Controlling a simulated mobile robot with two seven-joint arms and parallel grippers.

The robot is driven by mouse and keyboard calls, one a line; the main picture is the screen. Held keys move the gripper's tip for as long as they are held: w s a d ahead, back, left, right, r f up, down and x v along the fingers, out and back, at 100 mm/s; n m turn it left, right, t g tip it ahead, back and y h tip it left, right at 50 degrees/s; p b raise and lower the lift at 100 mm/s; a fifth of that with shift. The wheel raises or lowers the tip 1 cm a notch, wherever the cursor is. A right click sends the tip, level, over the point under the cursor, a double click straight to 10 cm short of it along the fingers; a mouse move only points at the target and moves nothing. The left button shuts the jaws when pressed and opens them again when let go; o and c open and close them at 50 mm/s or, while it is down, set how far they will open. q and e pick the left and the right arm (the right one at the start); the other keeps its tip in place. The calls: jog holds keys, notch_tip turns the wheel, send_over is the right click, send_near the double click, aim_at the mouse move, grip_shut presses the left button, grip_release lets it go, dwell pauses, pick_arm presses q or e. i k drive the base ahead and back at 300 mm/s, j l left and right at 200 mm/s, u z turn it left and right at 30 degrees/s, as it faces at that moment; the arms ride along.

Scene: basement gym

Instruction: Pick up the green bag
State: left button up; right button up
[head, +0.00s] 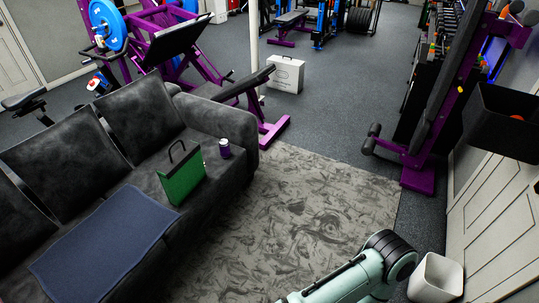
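The green bag (182,178) stands upright on the seat of the dark grey sofa (133,122), with its black handle sticking up. It stands between a blue cloth and a purple can. One of my arms shows at the bottom right, well apart from the bag. Neither gripper is in view.
A purple can (225,148) stands right of the bag by the armrest. A blue cloth (102,244) lies left of it. A patterned rug (300,215) in front of the sofa is clear. A white bin (437,277) and purple gym machine (417,172) stand at the right.

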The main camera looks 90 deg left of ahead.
aim_at(180, 174)
jog(key=j+u, duration=0.1)
jog(key=u, duration=4.05)
jog(key=i+l+u, duration=0.4)
jog(key=l, duration=0.2)
jog(key=l+u, duration=0.2)
jog(key=i+l, duration=0.15)
jog(key=l, duration=0.3)
jog(key=i+l+u, duration=0.1)
jog(key=l, duration=0.3)
jog(key=i+l, duration=0.2)
jog(key=l, duration=0.25)
jog(key=i+l+u, duration=0.1)
jog(key=l, duration=0.3)
jog(key=i+l, duration=0.15)
jog(key=l, duration=0.3)
jog(key=u, duration=0.05)
